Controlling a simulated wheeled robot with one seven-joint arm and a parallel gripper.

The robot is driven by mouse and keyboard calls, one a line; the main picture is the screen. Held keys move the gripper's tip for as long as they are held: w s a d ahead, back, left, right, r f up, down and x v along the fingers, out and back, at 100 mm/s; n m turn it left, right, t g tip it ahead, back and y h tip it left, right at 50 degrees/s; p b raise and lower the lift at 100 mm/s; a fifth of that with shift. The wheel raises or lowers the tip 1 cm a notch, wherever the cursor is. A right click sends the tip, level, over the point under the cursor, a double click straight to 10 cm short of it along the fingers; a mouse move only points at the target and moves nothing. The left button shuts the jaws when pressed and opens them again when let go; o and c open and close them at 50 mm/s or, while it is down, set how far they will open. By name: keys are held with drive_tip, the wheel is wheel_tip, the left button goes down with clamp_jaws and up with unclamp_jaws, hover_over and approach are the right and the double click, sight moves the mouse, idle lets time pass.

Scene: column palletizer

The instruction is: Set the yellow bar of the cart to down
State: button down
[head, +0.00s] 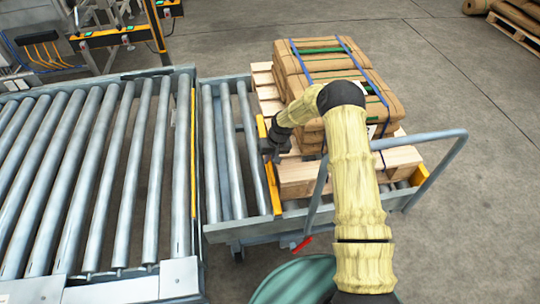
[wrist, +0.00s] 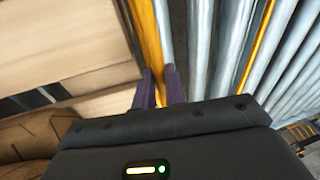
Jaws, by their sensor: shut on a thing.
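The cart (head: 240,230) has rollers and a grey tube handle, and carries a loaded pallet. Its yellow bar (head: 273,192) runs along the pallet's left side, across the rollers, and seems to stand above them. My gripper (head: 271,150) is at the middle of this bar, with its fingertips partly hidden in the head view. In the wrist view, my two dark fingers (wrist: 160,88) are on either side of the yellow bar (wrist: 146,35), shut on it. The lower part of the bar there is hidden between the fingers.
The pallet (head: 300,175) bears brown strapped sacks (head: 320,65) close to the right of my gripper. A roller conveyor (head: 100,160) with a yellow edge strip (head: 193,150) lies left of the cart. Another yellow piece (head: 418,184) is at the cart's right end.

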drive_tip(key=shift+w+a+r, duration=0.1)
drive_tip(key=shift+w+a, duration=0.05)
drive_tip(key=c, duration=1.5)
unclamp_jaws()
drive_tip(key=shift+c, duration=0.2)
drive_tip(key=shift+o, duration=0.4)
drive_tip(key=shift+d, duration=0.2)
drive_tip(key=shift+s, duration=0.2)
drive_tip(key=shift+r, duration=0.2)
drive_tip(key=b+v, duration=0.1)
drive_tip(key=v, duration=1.6)
drive_tip(key=shift+d, duration=0.1)
